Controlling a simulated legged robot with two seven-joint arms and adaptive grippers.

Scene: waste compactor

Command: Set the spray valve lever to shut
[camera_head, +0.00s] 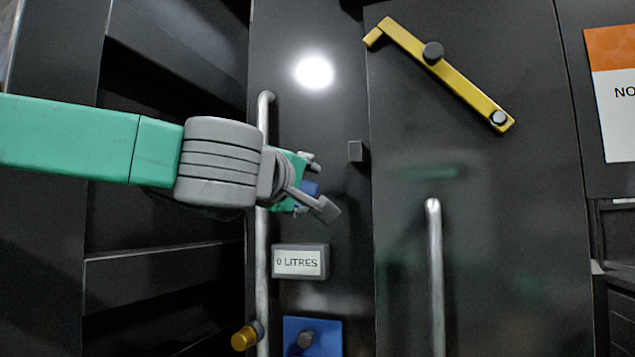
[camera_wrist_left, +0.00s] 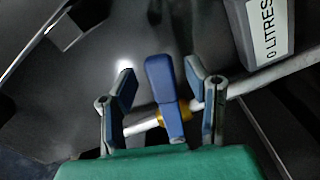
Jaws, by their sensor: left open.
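The spray valve lever (camera_wrist_left: 162,88) is a blue handle on a brass-coloured valve body (camera_wrist_left: 185,110), set on a silver pipe (camera_wrist_left: 140,126). In the left wrist view it lies between my left gripper's two fingers and appears to stand crosswise to the pipe. My left gripper (camera_head: 318,184) is open around the lever, with gaps visible on both sides. In the head view only a small blue part of the lever (camera_head: 311,188) shows; the gripper hides the rest and the valve body. My right gripper is not in view.
A "0 LITRES" display box (camera_head: 300,262) sits just below the gripper. A blue plate with a dark knob (camera_head: 306,339) and a brass knob (camera_head: 243,338) are lower. A yellow latch bar (camera_head: 450,76) and a vertical handle (camera_head: 435,270) are on the right panel.

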